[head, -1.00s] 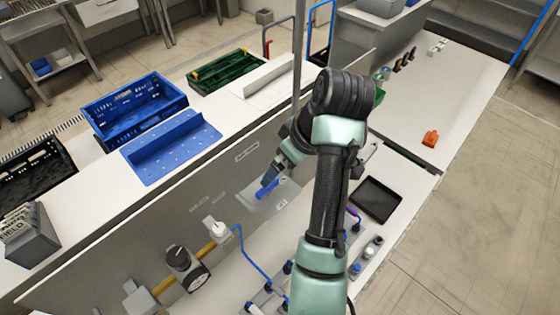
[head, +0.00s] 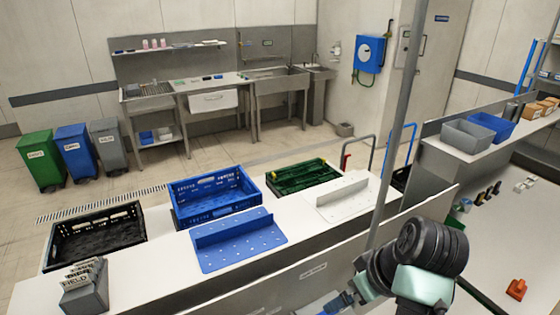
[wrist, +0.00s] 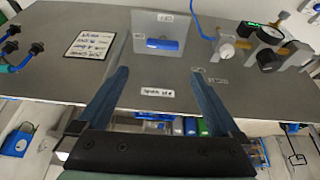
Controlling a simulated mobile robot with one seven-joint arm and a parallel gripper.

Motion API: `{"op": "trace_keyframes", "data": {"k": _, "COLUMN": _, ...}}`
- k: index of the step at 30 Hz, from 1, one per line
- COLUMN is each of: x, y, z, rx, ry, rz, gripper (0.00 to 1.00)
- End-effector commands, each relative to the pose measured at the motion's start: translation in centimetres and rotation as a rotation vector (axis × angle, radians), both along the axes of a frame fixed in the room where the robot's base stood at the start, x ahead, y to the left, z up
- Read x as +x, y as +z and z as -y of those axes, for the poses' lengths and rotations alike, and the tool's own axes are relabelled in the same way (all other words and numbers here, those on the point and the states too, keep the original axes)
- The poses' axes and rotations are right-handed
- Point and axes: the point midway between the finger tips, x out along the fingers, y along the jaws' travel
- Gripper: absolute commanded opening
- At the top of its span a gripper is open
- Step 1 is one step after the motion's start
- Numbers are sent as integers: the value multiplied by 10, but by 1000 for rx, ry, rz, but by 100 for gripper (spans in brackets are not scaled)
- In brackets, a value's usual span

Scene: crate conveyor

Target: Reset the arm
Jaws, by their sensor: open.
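My gripper (wrist: 158,80) is open in the wrist view, with two blue-grey fingers spread apart and nothing between them. Beyond the fingertips is a grey panel (wrist: 230,95) with a pale square plate (wrist: 150,22). A blue cylinder-like piece (wrist: 162,44) lies on that plate, apart from the fingers. In the head view, my arm is bent at the lower right. Only a bluish part of my gripper (head: 340,302) shows at the bottom edge, and its fingertips are cut off or hidden.
A black crate (head: 135,222), blue crate (head: 248,183) and green crate (head: 325,165) stand along the counter (head: 145,272). A grey post (head: 395,130) rises close to my arm. A gauge and valve assembly (wrist: 268,55) sits right of the plate. The floor behind the counter is mostly clear.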

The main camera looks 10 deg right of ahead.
Motion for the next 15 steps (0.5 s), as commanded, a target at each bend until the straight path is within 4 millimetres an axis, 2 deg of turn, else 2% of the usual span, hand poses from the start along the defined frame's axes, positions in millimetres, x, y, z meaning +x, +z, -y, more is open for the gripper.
{"op": "trace_keyframes", "data": {"k": 4, "x": 31, "y": 11, "z": -7, "rx": -72, "ry": -65, "rz": 173, "gripper": 100}}
{"op": "trace_keyframes", "data": {"k": 7, "x": 62, "y": 42, "z": -20, "rx": -125, "ry": -138, "rz": 402, "gripper": 100}}
{"op": "trace_keyframes", "data": {"k": 9, "x": 78, "y": 76, "z": -34, "rx": -140, "ry": -187, "rz": 599, "gripper": 100}}
{"op": "trace_keyframes", "data": {"k": 11, "x": 85, "y": 111, "z": -52, "rx": -133, "ry": -222, "rz": 783, "gripper": 100}}
{"op": "trace_keyframes", "data": {"k": 13, "x": 81, "y": 156, "z": -76, "rx": -98, "ry": -253, "rz": 1012, "gripper": 100}}
{"op": "trace_keyframes", "data": {"k": 15, "x": 65, "y": 200, "z": -102, "rx": -36, "ry": -269, "rz": 1233, "gripper": 100}}
